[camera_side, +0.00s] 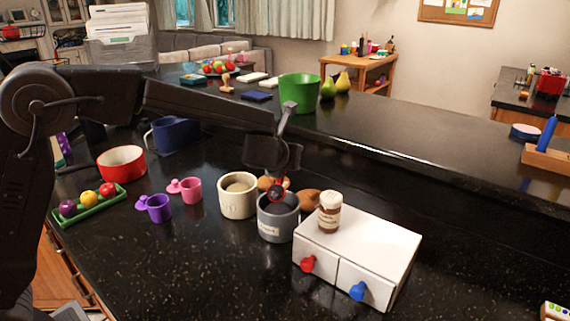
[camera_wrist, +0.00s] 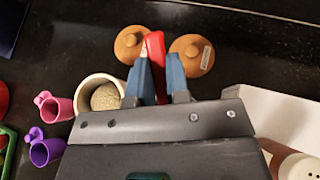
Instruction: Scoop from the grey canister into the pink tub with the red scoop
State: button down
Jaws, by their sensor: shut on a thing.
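The grey canister (camera_side: 279,224) stands on the dark counter beside a cream canister (camera_side: 238,203). My gripper (camera_side: 277,190) is directly above the grey canister's mouth, pointing down. It is shut on the red scoop (camera_wrist: 156,50), whose red part shows between the blue fingers in the wrist view; a bit of red also shows at the fingertips in the side view. I cannot tell whether the scoop's bowl is inside the canister. The grey canister is hidden behind my gripper in the wrist view. The pink tub (camera_side: 191,191) stands upright to the left; it also shows in the wrist view (camera_wrist: 59,109).
A purple tub (camera_side: 159,209) stands beside the pink tub. Two round wooden lids (camera_wrist: 132,43) lie behind the canisters. A white drawer box (camera_side: 375,245) with a jar (camera_side: 330,212) on top is close at right. A red bowl (camera_side: 121,164) stands left. The front counter is clear.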

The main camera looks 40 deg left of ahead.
jog(key=shift+r, duration=2.05)
jog(key=s+a+f+n+g+y, duration=0.1)
jog(key=s+a+n+g+y, duration=0.3)
jog(key=a, duration=0.6)
jog(key=w+a+f+n+g+y, duration=0.1)
jog(key=a+f+n+g, duration=0.3)
jog(key=a, duration=0.6)
jog(key=s+a+n+g+h, duration=0.1)
jog(key=s+a+n+g, duration=0.5)
jog(key=s+a+n, duration=0.55)
jog(key=shift+w+a+f+m, duration=0.65)
jog(key=shift+a+f, duration=0.05)
jog(key=shift+f, duration=1.45)
jog(key=w+d+r+g+y, duration=0.1)
jog(key=d+r+g+y, duration=0.2)
jog(key=y, duration=0.5)
jog(key=shift+w+d+r, duration=0.2)
jog(key=shift+d+r, duration=0.1)
jog(key=shift+r, duration=0.55)
